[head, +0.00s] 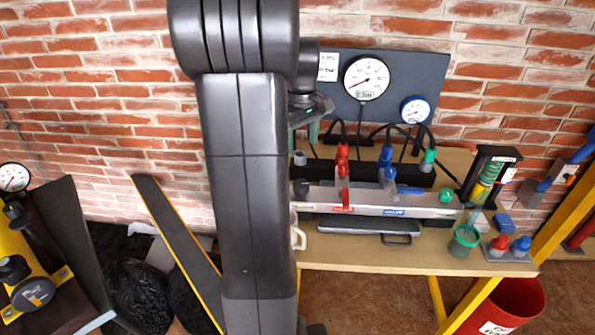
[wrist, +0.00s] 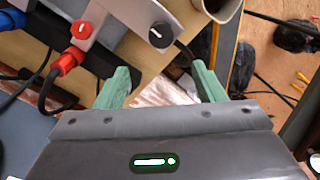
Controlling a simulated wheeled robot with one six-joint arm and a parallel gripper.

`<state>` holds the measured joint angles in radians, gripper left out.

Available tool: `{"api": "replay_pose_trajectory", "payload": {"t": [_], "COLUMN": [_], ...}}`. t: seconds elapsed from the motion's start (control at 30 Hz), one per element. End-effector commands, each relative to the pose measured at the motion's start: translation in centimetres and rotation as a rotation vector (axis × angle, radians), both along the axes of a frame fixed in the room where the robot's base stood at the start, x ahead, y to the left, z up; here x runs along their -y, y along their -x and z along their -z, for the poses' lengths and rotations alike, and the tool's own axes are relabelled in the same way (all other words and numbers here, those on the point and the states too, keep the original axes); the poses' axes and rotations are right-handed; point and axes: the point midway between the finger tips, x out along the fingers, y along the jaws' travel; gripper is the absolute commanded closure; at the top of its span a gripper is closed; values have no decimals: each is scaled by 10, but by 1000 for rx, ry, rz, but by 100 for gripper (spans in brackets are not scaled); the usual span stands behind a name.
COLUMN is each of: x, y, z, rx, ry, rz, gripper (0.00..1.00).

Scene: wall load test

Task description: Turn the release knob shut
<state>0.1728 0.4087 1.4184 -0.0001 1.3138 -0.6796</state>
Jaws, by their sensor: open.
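In the wrist view a dark round knob with a white mark (wrist: 160,35) sits on the end of a grey bar (wrist: 118,14); I take it for the release knob, though no label is readable. In the head view a dark knob (head: 301,187) shows at the bar's left end, beside my arm. My gripper (wrist: 160,66) is open and empty, its green fingers apart. In the wrist view the knob appears just above the gap between the fingertips, not between them. In the head view my gripper (head: 313,130) is mostly hidden behind my arm, above the bench's left end.
A red valve fitting (wrist: 72,58) stands close left of my fingers, with hoses. A white mug (head: 298,232) stands near the bench's left edge. A gauge panel (head: 410,70) is behind. A green cup (head: 464,240) and a red bucket (head: 515,300) are at right.

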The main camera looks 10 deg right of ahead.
Motion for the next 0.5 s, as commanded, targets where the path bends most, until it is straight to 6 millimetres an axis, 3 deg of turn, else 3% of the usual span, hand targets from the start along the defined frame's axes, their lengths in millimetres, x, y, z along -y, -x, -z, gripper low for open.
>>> {"api": "replay_pose_trajectory", "payload": {"t": [0.17,0.5], "x": [0,0], "y": [2,2], "z": [25,97], "rx": [-5,-6], "ry": [-1,-1], "rz": [0,1], "gripper": [37,37]}}
